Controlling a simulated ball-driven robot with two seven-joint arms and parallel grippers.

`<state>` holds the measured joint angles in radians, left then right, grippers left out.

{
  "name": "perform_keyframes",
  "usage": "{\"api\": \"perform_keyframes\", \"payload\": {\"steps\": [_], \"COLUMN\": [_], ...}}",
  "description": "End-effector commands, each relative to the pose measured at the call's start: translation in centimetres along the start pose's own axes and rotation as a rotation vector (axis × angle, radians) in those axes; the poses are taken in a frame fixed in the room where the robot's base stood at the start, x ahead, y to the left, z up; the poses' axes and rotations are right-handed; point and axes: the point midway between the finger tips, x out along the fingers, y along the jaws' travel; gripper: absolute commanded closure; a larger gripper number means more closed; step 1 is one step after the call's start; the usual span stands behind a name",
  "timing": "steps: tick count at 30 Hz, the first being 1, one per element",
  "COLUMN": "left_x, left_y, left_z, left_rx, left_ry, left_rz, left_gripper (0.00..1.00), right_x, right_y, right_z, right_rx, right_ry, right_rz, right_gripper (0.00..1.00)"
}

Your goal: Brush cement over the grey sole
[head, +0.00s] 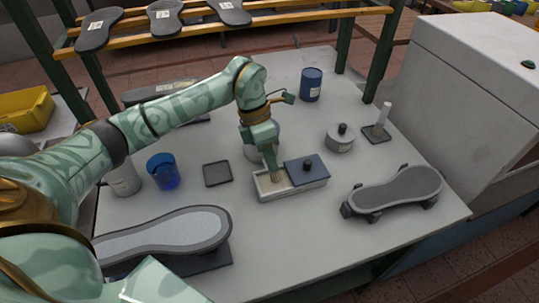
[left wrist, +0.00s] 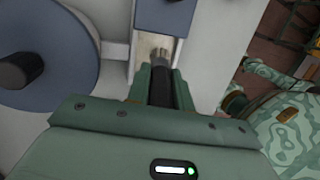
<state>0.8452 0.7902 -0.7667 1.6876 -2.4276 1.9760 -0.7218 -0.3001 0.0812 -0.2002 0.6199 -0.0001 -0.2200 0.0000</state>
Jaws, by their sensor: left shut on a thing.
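My left gripper (head: 272,152) reaches over the middle of the table and points down. In the left wrist view the gripper (left wrist: 162,85) is shut on the dark handle of a brush (left wrist: 162,58). The brush's pale tip is down in the open end of a white trough (head: 266,192), which also shows in the left wrist view (left wrist: 146,48). A sole with a light grey face and dark rim (head: 165,234) lies on a dark stand at front left. A darker grey sole (head: 400,188) rests on a footed stand at right.
A square dark tray (head: 217,174) and a blue cup (head: 163,172) stand left of the trough. A blue can (head: 311,84), a round lidded pot (head: 340,138) and a white post (head: 382,118) stand behind and right. A large white machine (head: 475,90) borders the table's right side.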

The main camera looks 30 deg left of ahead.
Motion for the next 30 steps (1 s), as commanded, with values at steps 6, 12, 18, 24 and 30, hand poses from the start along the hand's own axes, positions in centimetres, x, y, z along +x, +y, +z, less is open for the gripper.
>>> {"api": "perform_keyframes", "payload": {"steps": [6,12,18,24,30], "left_x": [0.01,0.2,0.44,0.67,0.89], "left_y": [0.01,0.07,0.15,0.22,0.3], "left_z": [0.01,-0.03,-0.09,-0.13,-0.16], "left_rx": [0.0,0.0,-0.001,-0.001,-0.001], "left_ry": [0.0,0.0,0.001,0.001,0.0], "left_rz": [0.0,0.0,0.0,0.0,0.0], "left_gripper": [1.0,1.0,1.0,1.0,1.0], "right_x": [0.01,0.11,0.21,0.31,0.42], "right_y": [0.05,0.04,0.02,0.0,-0.08], "right_z": [0.03,0.05,0.08,0.11,0.12], "right_rx": [0.0,0.0,0.0,0.0,0.0], "right_ry": [0.0,-0.001,-0.002,-0.002,-0.003], "right_rz": [0.001,0.0,0.0,0.0,-0.001], "right_gripper": [0.64,0.64,0.64,0.64,0.64]}}
